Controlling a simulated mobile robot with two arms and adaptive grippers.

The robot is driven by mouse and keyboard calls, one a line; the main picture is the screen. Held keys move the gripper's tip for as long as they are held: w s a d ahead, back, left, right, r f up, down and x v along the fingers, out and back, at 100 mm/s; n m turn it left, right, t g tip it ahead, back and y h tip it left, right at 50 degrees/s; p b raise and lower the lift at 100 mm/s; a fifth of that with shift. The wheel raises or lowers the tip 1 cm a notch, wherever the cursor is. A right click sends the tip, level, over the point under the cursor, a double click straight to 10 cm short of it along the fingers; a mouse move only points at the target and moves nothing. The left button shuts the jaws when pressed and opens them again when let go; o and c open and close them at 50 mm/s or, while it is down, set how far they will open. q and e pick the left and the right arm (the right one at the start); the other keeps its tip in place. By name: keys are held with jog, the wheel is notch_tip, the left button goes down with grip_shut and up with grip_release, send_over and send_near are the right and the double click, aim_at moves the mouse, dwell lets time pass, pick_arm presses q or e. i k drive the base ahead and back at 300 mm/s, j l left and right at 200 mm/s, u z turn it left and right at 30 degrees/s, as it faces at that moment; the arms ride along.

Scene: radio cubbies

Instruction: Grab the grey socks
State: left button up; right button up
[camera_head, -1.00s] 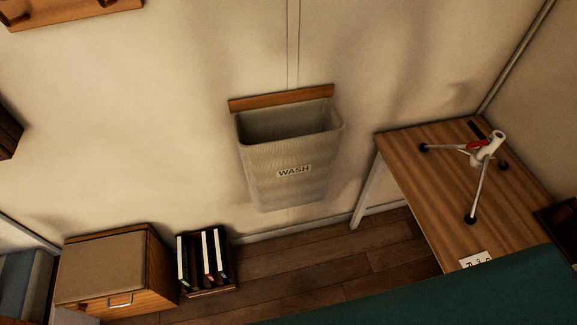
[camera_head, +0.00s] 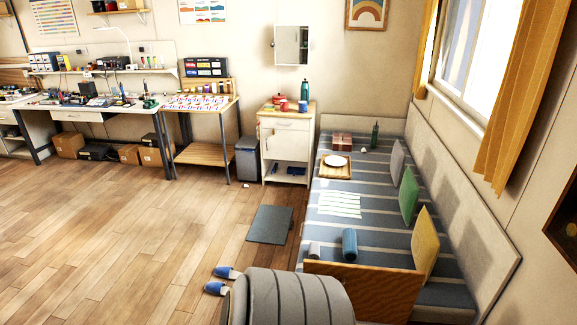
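I cannot pick out grey socks with certainty. A small pale grey rolled item (camera_head: 314,250) lies on the striped daybed (camera_head: 335,228) near its front end, beside a blue roll (camera_head: 349,243); it is too small to identify. A tiny pale item (camera_head: 246,185) lies on the floor by the white cabinet (camera_head: 286,150), also too small to identify. Neither of my grippers is in view.
Blue slippers (camera_head: 227,272) lie on the floor left of a striped rounded piece (camera_head: 292,298) in the foreground. A dark mat (camera_head: 269,224) lies beside the daybed. Workbenches (camera_head: 90,112) line the back wall. The wooden floor (camera_head: 110,235) at left is clear.

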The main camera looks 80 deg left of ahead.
aim_at(315, 248)
jog(key=u, duration=2.5)
jog(key=i+j+z, duration=0.1)
jog(key=i+j, duration=0.15)
jog(key=i+j+z, duration=0.1)
jog(key=i+j, duration=0.15)
jog(key=i+j+z, duration=0.1)
jog(key=j, duration=0.3)
jog(key=i+j+z, duration=0.15)
jog(key=i+j, duration=0.15)
jog(key=i+j+z, duration=0.1)
jog(key=j, duration=0.3)
jog(key=i+j+z, duration=0.1)
jog(key=i+j, duration=0.2)
jog(key=i+j+z, duration=0.1)
jog(key=j, duration=0.35)
jog(key=i, duration=0.05)
